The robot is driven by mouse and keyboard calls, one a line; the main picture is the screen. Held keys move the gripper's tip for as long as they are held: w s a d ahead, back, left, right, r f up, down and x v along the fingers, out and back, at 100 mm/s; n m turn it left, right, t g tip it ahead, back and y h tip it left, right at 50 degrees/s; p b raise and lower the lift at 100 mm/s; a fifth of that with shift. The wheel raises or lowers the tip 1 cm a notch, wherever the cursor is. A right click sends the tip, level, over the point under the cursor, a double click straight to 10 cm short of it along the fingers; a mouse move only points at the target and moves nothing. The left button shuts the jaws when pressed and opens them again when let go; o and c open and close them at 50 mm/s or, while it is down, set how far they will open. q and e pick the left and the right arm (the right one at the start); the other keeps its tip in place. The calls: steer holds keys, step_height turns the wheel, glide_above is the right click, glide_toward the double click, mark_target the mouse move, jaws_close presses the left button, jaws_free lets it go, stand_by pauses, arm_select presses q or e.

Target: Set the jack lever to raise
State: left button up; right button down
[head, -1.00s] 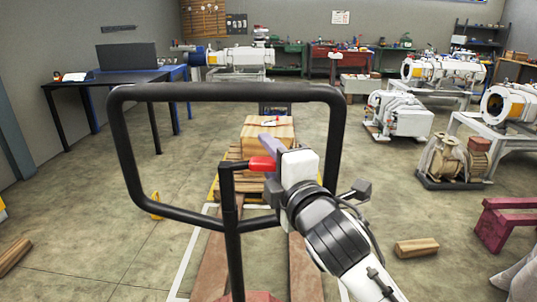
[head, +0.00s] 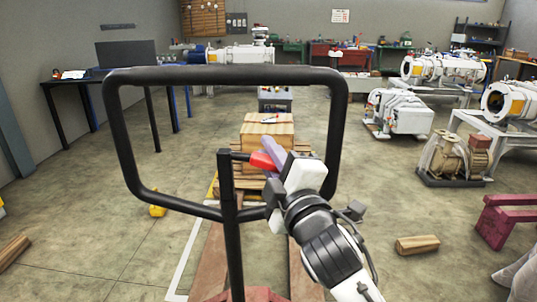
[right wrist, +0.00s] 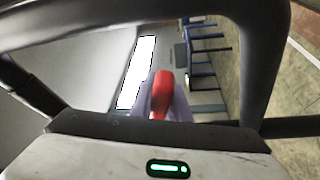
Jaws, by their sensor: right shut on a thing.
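The jack's black handle loop (head: 225,75) stands upright in front of me in the head view, with its post (head: 231,240) in the middle. A red-tipped lever (head: 262,161) sticks out to the right from the top of the post and tilts slightly downward. My right gripper (head: 272,158) is at this lever, its purple-grey fingers around the red grip. In the right wrist view the red lever grip (right wrist: 162,95) sits between the fingers, which partly hide it. My left gripper is in neither view.
Beyond the handle, a wooden crate (head: 266,130) rests on a pallet. The jack's red base (head: 236,294) shows at the bottom. A wood block (head: 417,245) lies on the floor at right, near a dark red stand (head: 500,225). Pumps stand farther right. Floor at left is mostly clear.

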steer(key=shift+f, duration=0.15)
steer(key=c, duration=1.7)
jaws_free()
steer(key=shift+s, duration=0.1)
steer(key=v, duration=1)
steer(key=shift+s, duration=0.1)
